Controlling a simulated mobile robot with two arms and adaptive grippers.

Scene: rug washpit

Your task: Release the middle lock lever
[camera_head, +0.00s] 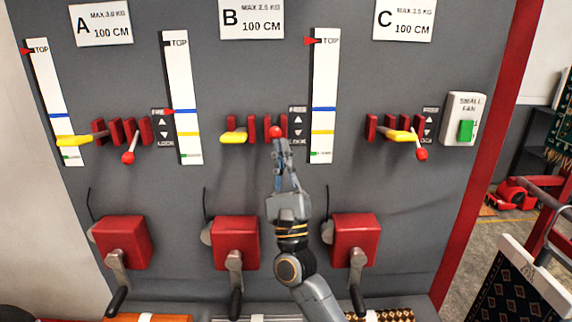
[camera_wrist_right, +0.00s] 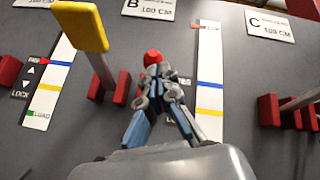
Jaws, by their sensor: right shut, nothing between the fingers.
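The middle lock lever shows as a red ball knob (camera_head: 276,132) under sign B, between red brackets and beside a FREE/LOCK label (camera_head: 297,126). It stands higher than the red knobs of the A lever (camera_head: 128,157) and C lever (camera_head: 421,154), which hang down. My right gripper (camera_head: 281,146) is shut and empty, its fingertips right at the knob from just below. In the right wrist view the knob (camera_wrist_right: 152,57) shows just beyond the fingertips (camera_wrist_right: 158,80); I cannot tell whether they touch. The knob's shaft is hidden. My left gripper is not in view.
A yellow handle (camera_head: 233,137) sticks out left of the middle knob and looms close in the right wrist view (camera_wrist_right: 80,26). Red crank boxes (camera_head: 235,242) with black-gripped cranks line the panel below. A white scale (camera_head: 323,95) stands right of the label.

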